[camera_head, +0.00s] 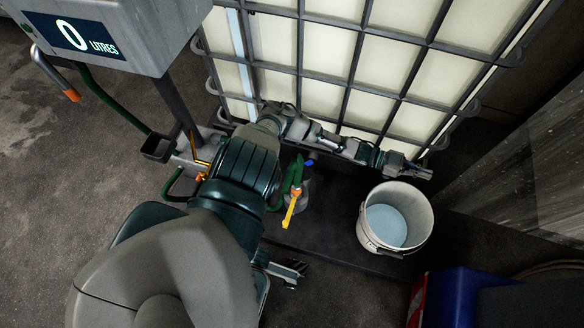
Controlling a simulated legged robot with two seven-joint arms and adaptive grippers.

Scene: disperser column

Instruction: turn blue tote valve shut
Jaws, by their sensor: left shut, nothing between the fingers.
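A small blue part (309,162), apparently the tote valve's handle, shows low at the front of the caged white tote (330,48). Beside it are a green hose (293,173) and a yellow lever (291,210) with an orange joint. My left arm crosses in front of the tote's lower edge. My left gripper (410,168) is shut and empty, well to the right of the blue part and above the bucket. A dark jointed piece (288,270), apparently my right gripper, pokes out from behind my left arm. Its fingers are too unclear to read.
A white bucket (371,236) with pale blue contents stands on the dark platform (325,228). A display (75,35) reading 0 LITRES hangs at top left. A blue box (455,297) is at lower right. Bare floor (60,170) lies left.

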